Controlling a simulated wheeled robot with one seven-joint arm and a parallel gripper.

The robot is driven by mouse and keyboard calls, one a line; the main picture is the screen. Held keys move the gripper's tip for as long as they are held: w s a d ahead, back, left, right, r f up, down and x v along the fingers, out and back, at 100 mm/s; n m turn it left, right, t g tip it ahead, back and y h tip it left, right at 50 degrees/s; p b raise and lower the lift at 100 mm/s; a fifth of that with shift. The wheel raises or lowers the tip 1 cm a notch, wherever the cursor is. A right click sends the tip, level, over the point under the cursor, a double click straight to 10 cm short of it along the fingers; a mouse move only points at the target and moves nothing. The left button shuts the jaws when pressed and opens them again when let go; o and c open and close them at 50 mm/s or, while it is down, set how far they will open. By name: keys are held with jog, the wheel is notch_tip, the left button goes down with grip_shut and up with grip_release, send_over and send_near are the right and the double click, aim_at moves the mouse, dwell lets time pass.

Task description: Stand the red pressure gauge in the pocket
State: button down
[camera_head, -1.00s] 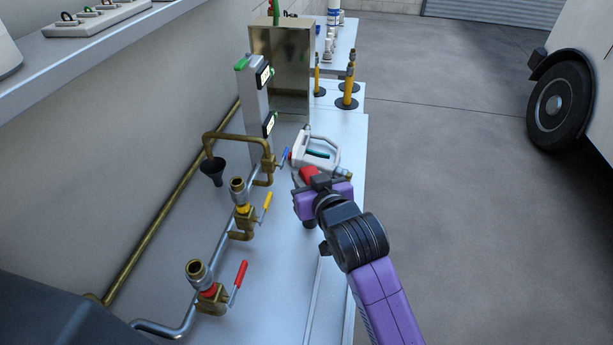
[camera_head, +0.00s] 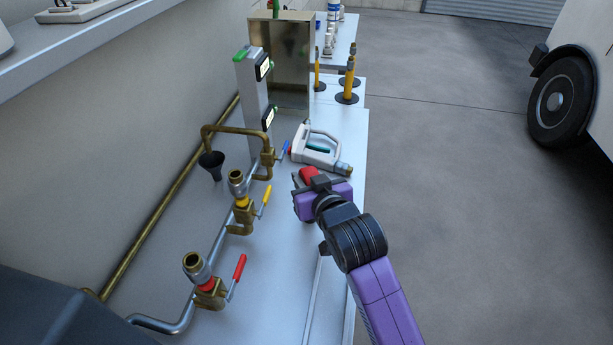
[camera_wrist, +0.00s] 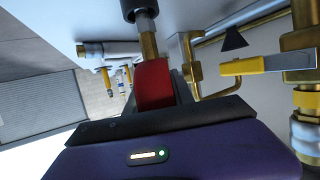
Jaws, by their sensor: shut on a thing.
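My gripper (camera_head: 311,182) is shut on a red block-like thing (camera_head: 308,174), which I take to be the red pressure gauge, over the right side of the bench. In the wrist view, the red body (camera_wrist: 153,84) sits between the fingers of my gripper (camera_wrist: 158,98). A brass stem (camera_wrist: 148,44) extends from it towards a dark round part (camera_wrist: 138,9) at the top edge. Its dial face does not show. I cannot make out the pocket for certain in either view.
A white jug-like container (camera_head: 318,150) lies just beyond my gripper. Brass valves with red (camera_head: 240,267) and yellow (camera_head: 265,202) handles, a dark funnel (camera_head: 211,162) and a tall grey post (camera_head: 254,92) stand to the left. The bench's right edge is close to my gripper.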

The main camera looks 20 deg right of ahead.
jog(key=shift+f+b, duration=0.45)
jog(key=shift+f, duration=0.35)
jog(key=c, duration=1)
grip_release()
jog(key=shift+s, duration=0.1)
jog(key=v, duration=0.7)
jog(key=shift+s+r+b, duration=0.15)
jog(key=shift+s+b, duration=0.15)
